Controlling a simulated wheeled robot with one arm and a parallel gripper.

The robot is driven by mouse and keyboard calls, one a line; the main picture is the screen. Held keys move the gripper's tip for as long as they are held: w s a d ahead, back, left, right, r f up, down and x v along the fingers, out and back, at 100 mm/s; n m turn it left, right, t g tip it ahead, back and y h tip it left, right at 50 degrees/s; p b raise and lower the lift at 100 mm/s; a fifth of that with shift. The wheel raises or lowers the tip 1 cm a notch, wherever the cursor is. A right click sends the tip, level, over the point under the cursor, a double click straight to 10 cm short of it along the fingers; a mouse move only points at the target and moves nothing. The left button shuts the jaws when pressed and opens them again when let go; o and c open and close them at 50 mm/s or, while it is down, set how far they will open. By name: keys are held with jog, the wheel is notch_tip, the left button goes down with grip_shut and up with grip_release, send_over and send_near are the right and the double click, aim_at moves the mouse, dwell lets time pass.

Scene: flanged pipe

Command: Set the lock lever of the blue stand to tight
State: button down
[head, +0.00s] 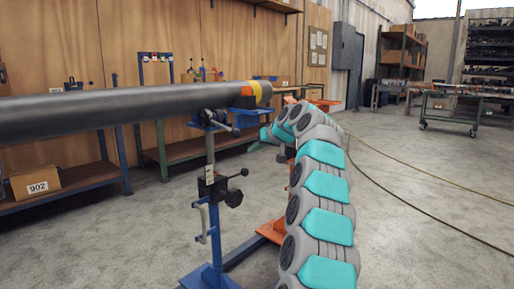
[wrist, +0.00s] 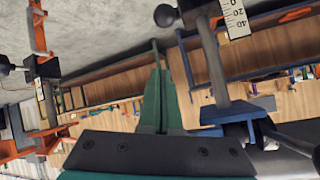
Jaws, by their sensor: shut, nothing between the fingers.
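The blue stand (head: 208,235) is upright under the pipe in the head view. A thin lever with a black knob (head: 244,172) sticks out to the right, slightly upward, from the black clamp on its column. In the wrist view the picture is turned over; the stand's blue head (wrist: 240,115), grey column (wrist: 212,65) and a black knob (wrist: 166,15) show on the right. My gripper (wrist: 156,45) has its green fingers shut and empty, apart from the knob and to the left of the column. The arm's end is small in the head view.
A dark pipe (head: 130,105) with a yellow band (head: 262,92) lies across the stand top. An orange stand (head: 272,232) is partly hidden behind my arm; its parts show in the wrist view (wrist: 40,35). Benches line the wall. Floor at right is open, with hoses.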

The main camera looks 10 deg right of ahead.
jog(key=shift+w+a+f, duration=0.35)
jog(key=shift+a+f, duration=0.1)
jog(key=shift+f, duration=0.55)
jog(key=shift+w+a+f, duration=0.35)
jog(key=shift+a+f, duration=0.05)
jog(key=shift+f, duration=0.6)
jog(key=shift+w+a+f, duration=0.35)
jog(key=shift+a+f, duration=0.1)
jog(key=shift+f, duration=0.55)
jog(key=shift+f+b, duration=0.1)
jog(key=shift+b, duration=0.25)
